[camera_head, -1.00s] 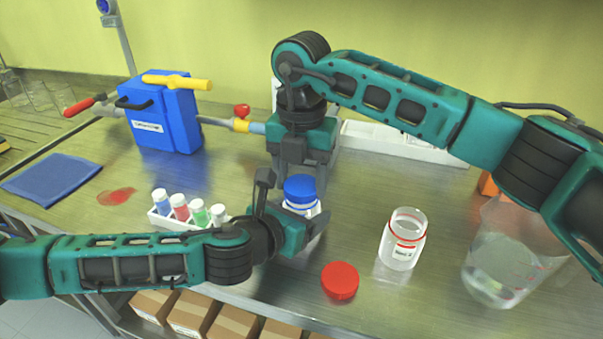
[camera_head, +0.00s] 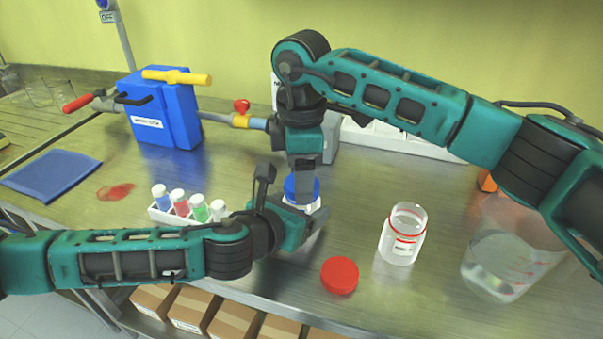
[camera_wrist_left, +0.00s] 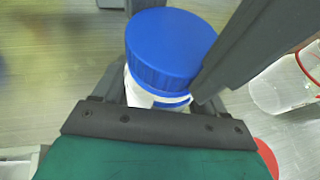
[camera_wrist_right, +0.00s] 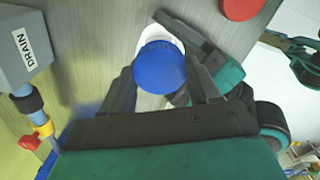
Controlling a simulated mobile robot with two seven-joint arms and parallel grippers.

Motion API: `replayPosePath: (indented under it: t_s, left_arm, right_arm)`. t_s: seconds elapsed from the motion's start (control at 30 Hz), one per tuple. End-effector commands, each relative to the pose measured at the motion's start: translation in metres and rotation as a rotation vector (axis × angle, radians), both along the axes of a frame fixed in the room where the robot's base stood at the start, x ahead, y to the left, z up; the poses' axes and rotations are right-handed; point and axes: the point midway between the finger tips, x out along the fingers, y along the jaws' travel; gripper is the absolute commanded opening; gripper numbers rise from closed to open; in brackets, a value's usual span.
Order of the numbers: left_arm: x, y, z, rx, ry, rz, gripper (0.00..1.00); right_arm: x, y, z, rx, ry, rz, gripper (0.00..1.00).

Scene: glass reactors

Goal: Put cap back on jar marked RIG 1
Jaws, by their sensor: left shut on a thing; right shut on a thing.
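A white jar (camera_head: 314,207) stands on the bench with a blue cap (camera_head: 309,189) on its mouth. My left gripper (camera_head: 296,212) is shut around the jar's body from the side; the left wrist view shows the jar (camera_wrist_left: 138,96) between its fingers, under the cap (camera_wrist_left: 168,45). My right gripper (camera_head: 302,178) comes down from above, shut on the blue cap, which lies between its fingers in the right wrist view (camera_wrist_right: 160,68). The jar's marking is hidden, so I cannot read RIG 1. Whether the cap is fully seated cannot be told.
An open clear jar (camera_head: 402,236) with a red ring and a loose red cap (camera_head: 340,275) stand to the right. A clear beaker (camera_head: 505,255) is further right. A vial rack (camera_head: 160,216) is close left of my left gripper. A blue box (camera_head: 165,115) stands behind.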

Motion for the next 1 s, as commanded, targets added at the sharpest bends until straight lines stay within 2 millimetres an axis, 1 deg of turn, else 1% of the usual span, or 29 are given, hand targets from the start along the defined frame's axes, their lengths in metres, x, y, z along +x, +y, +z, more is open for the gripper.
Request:
replayPosePath:
  t_s: [0.03,0.13,0.2,0.3,0.47,0.73,0.77,1.0]
  left_arm:
    - [-0.0002,0.0003,-0.0008,0.001,0.001,0.001,0.0]
    - [-0.0003,0.0003,-0.001,0.001,0.002,0.001,0.0]
    - [-0.0004,0.0003,-0.0011,0.001,0.003,0.0,0.0]
    - [-0.0006,0.0,-0.0012,0.001,0.003,-0.001,0.0]
    - [-0.0008,-0.0002,-0.0013,0.001,0.003,-0.001,0.0]
    - [-0.0007,-0.0001,-0.0014,0.001,0.003,-0.001,0.0]
    - [-0.0007,-0.0001,-0.0014,0.001,0.003,-0.001,0.0]
    - [-0.0007,0.0,-0.0013,0.001,0.003,-0.001,0.0]
  right_arm:
    - [0.0004,-0.0002,0.0006,0.0,-0.001,-0.093,0.33]
    - [-0.0013,0.0032,-0.0007,0.005,0.002,-0.286,0.33]
    - [-0.0017,0.0051,-0.0003,0.007,0.001,-0.383,0.33]
    - [-0.0011,0.0039,0.0003,0.006,0.001,-0.474,0.33]
    - [-0.0003,0.0012,0.0004,0.004,0.001,-0.543,0.33]
    - [0.0,0.0006,0.0008,0.003,0.0,-0.546,0.33]
    - [0.0,0.0006,0.0008,0.003,0.0,-0.546,0.63]
    - [-0.0002,0.0004,0.0,0.001,0.001,-0.545,0.86]
